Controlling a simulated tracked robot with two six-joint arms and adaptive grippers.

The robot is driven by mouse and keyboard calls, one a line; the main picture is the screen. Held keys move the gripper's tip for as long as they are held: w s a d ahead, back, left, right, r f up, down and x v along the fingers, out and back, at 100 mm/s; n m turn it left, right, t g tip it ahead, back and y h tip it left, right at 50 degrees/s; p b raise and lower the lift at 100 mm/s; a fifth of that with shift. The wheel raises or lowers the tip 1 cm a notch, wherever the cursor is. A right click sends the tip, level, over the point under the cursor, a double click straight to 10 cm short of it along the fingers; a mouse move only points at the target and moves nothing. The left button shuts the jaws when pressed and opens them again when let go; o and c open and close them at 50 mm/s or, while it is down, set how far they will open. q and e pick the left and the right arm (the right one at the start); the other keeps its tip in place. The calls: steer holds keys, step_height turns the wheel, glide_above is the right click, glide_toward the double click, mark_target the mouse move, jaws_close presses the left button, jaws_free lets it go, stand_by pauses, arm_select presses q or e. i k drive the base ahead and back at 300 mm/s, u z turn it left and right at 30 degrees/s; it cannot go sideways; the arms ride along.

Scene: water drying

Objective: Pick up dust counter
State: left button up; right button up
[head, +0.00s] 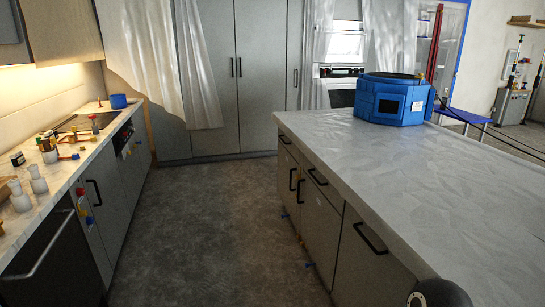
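A blue many-sided box-like device (408,103) stands upright near the far end of the marble-topped island (420,180) in the head view. It has a dark panel and a small white label on its front and a dark round top. No other object here clearly looks like a dust counter, and I cannot tell for certain that this is it. Neither of my grippers is in view. A dark rounded part (437,292) at the bottom right edge may be mine.
A left counter (60,180) holds a blue bowl (119,101), white bottles (38,179) and several small coloured parts. The grey floor (205,220) between counter and island is mostly clear. A blue-framed table (462,115) stands behind the island.

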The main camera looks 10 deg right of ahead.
mark_target(445, 100)
steer(key=z, duration=0.05)
steer(key=i, duration=9.3)
steer(key=z, duration=0.95)
